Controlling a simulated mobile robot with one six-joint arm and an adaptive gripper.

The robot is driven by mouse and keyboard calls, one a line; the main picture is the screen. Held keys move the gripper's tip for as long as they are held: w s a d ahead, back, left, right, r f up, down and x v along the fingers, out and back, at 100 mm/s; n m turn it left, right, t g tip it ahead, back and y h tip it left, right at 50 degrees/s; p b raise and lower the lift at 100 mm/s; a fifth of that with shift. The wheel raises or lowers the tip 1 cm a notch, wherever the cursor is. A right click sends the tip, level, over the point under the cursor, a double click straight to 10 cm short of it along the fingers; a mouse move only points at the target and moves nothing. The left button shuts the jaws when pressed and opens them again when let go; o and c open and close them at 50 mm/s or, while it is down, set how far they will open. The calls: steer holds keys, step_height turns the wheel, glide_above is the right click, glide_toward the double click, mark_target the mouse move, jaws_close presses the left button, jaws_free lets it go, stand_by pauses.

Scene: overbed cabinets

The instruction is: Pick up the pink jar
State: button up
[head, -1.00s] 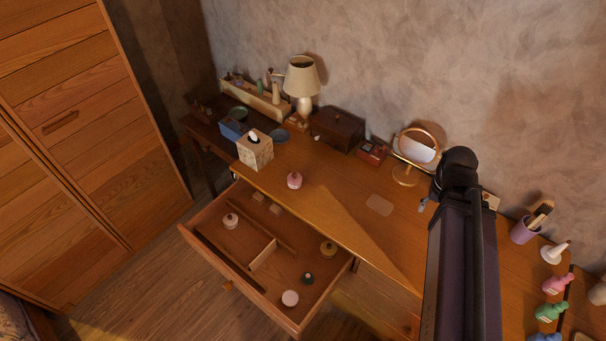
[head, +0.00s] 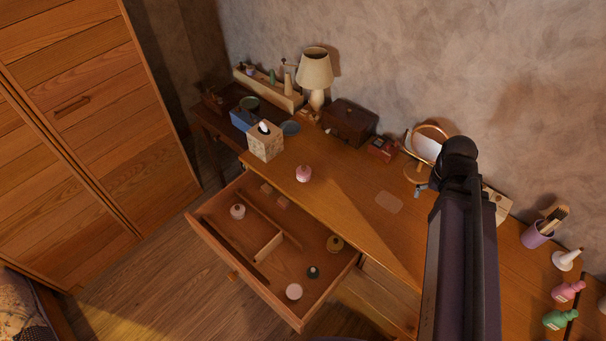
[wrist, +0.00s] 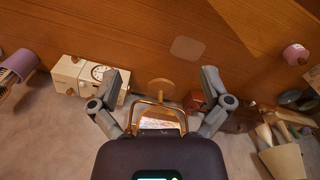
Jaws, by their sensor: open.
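The pink jar (head: 304,173) stands upright on the wooden desk, behind the open drawer. In the wrist view the pink jar (wrist: 295,54) is near the right edge, well outside the jaws. My gripper (wrist: 164,82) is open and empty, with its two fingers spread wide over the back of the desk. In the head view my gripper (head: 424,189) shows only in small part beside the round mirror, far to the right of the jar. My arm hides the rest of it.
The open drawer (head: 213,232) holds several small jars, two of them pale. A purple cup (head: 537,234) and bottles are at right. The desk around the jar is clear.

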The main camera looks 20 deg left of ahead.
steer(key=w+a+f+n+t+b, duration=0.1)
steer(key=w+a+f+n+b, duration=0.1)
steer(key=w+a+f+b, duration=0.35)
steer(key=n+t+y+b, duration=0.2)
steer(key=n+t+b, duration=0.15)
steer(key=b, duration=0.35)
glide_toward(305, 168)
steer(key=shift+w+a+r+g, duration=0.25)
steer(key=shift+w+a+g, duration=0.05)
steer(key=shift+w+g, duration=0.05)
steer(key=shift+f+b, duration=0.15)
steer(key=shift+b, duration=0.15)
steer(key=b+x, duration=0.7)
steer(key=x, duration=0.1)
steer(key=shift+f+b, duration=0.2)
steer(key=shift+b, duration=0.2)
steer(key=b+x, duration=0.3)
steer(key=shift+w+d+f, duration=0.1)
steer(key=shift+f, duration=0.25)
steer(key=shift+b+x, duration=0.75)
steer(key=shift+b, duration=0.15)
